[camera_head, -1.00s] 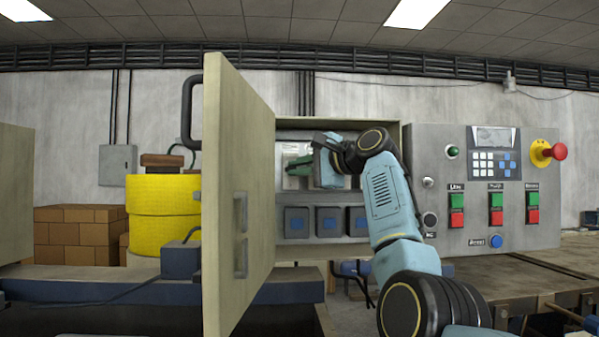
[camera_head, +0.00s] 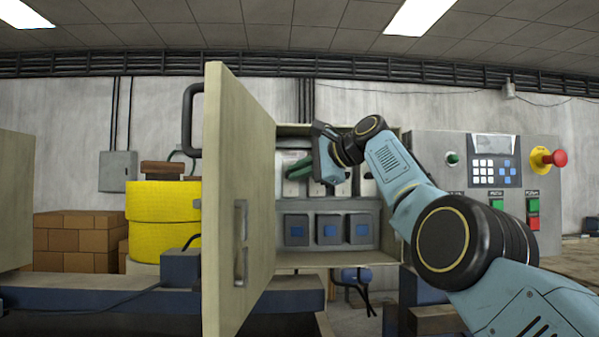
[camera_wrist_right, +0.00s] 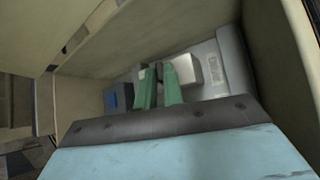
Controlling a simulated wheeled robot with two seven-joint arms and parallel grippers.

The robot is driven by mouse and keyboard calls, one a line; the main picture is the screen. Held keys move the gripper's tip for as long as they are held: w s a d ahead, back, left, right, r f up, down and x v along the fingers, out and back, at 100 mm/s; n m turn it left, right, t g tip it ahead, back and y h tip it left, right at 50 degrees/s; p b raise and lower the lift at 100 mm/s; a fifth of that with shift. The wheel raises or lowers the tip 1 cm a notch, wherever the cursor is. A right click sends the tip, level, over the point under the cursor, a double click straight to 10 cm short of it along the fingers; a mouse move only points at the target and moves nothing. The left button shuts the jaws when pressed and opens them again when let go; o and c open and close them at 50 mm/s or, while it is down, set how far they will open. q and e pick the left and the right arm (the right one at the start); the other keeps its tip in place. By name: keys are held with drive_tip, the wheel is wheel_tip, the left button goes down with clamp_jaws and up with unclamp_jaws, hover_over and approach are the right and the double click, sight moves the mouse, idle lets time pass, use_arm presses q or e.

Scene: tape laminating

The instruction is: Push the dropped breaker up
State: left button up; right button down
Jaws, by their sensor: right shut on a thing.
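The open breaker cabinet (camera_head: 330,262) holds an upper row of white breakers, with one (camera_head: 294,187) at the left and one (camera_head: 367,187) at the right. My right gripper (camera_head: 292,168) reaches into the cabinet from the right, its green fingers pointing left in front of the upper row. In the right wrist view, the green fingers (camera_wrist_right: 160,72) are close together, with a small dark part between their tips. A white breaker block (camera_wrist_right: 187,70) is just right of the tips. Which breaker is dropped cannot be told; my gripper hides part of the row. My left gripper is out of view.
The cabinet door (camera_head: 238,200) stands open on the left, with a black handle (camera_head: 189,118). Blue-faced square units (camera_head: 329,231) line the lower row. A control panel (camera_head: 545,195) with buttons and a red knob (camera_head: 555,157) is at the right, partly behind my arm.

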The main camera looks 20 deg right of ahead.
drive_tip(key=shift+r, duration=0.2)
drive_tip(key=c, duration=1.8)
unclamp_jaws()
drive_tip(key=shift+f, duration=0.1)
drive_tip(key=b+v, duration=0.7)
drive_tip(key=v, duration=0.6)
drive_tip(key=shift+s, duration=0.2)
drive_tip(key=shift+d, duration=0.1)
